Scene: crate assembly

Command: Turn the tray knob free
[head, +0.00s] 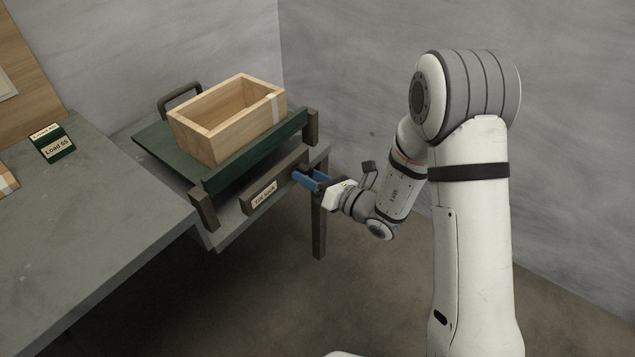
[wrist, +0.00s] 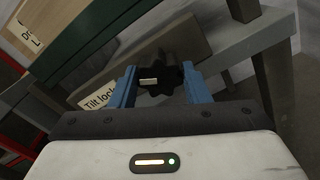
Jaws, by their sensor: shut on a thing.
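The tray knob is a dark, lobed knob (wrist: 160,77) with a small pale mark, on the front board labelled "Tilt lock" (wrist: 98,97). My gripper (wrist: 160,84) has its two blue fingers on either side of the knob and is shut on it. In the head view my gripper (head: 308,180) reaches the right end of that board, and the knob is mostly hidden there. The green tray (head: 160,143) is above the board, and an open wooden crate (head: 205,146) sits on it.
A dark handle (head: 180,91) stands at the tray's back. Brown posts (head: 204,208) stand at its front corners. A grey table (head: 90,215) on the left carries a green "Load 65" sign (head: 53,145). The floor right of the stand is clear. Grey walls close the back.

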